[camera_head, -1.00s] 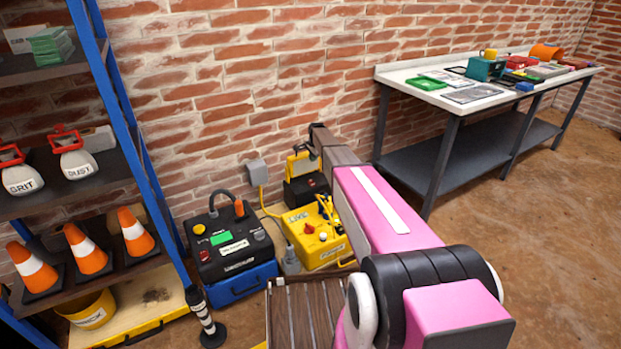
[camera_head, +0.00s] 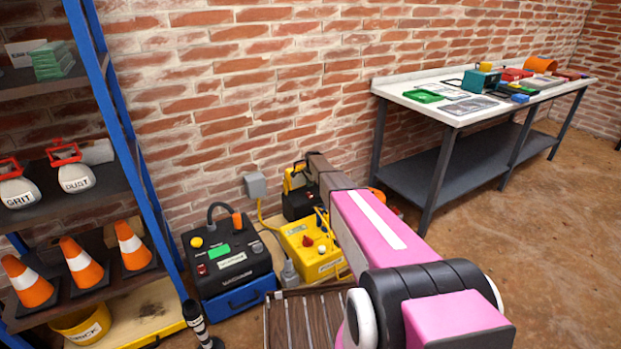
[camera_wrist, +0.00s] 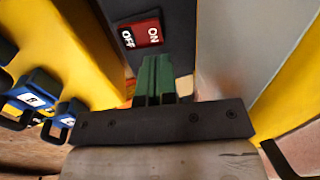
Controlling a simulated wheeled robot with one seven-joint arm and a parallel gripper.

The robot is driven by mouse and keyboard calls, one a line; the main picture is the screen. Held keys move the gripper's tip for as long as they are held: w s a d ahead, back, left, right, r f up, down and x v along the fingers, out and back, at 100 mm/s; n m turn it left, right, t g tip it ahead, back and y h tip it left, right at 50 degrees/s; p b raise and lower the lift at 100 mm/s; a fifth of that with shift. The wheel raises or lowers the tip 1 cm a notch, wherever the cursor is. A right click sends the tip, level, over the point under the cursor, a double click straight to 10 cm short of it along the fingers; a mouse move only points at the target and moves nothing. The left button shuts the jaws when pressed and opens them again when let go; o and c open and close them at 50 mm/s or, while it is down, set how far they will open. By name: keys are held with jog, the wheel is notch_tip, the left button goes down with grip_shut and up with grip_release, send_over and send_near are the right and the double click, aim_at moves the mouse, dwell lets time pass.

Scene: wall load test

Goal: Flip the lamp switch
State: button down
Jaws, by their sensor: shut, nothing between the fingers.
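The lamp switch (camera_wrist: 141,33) is a red rocker marked ON and OFF on a dark panel, at the top of the wrist view. My gripper (camera_wrist: 154,62) shows its green fingers shut and empty just below the switch. I cannot tell whether the fingertips touch it. In the head view, a yellow and black unit (camera_head: 294,180) that may be the lamp stands low by the brick wall, partly hidden by my arm. The switch and my fingers are hidden in the head view.
A yellow box with cables (camera_head: 310,250) and a black and blue unit (camera_head: 228,262) stand near my arm. Blue connectors (camera_wrist: 40,92) are at left in the wrist view. A shelf with cones (camera_head: 85,262) stands left, a workbench (camera_head: 450,112) right. Floor at right is clear.

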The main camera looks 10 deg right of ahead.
aim_at(309, 193)
jog(key=shift+w+a+f, duration=0.1)
jog(key=shift+w+f, duration=0.1)
jog(key=shift+f, duration=0.95)
jog(key=shift+w+a+f, duration=0.1)
jog(key=shift+w+f, duration=0.1)
jog(key=shift+f, duration=0.95)
jog(key=shift+w+f+g, duration=0.3)
jog(key=shift+f+g, duration=0.1)
jog(key=shift+f, duration=0.05)
jog(key=shift+s+d+r, duration=0.15)
jog(key=shift+s+r, duration=0.15)
jog(key=shift+s, duration=0.35)
jog(key=shift+r, duration=0.1)
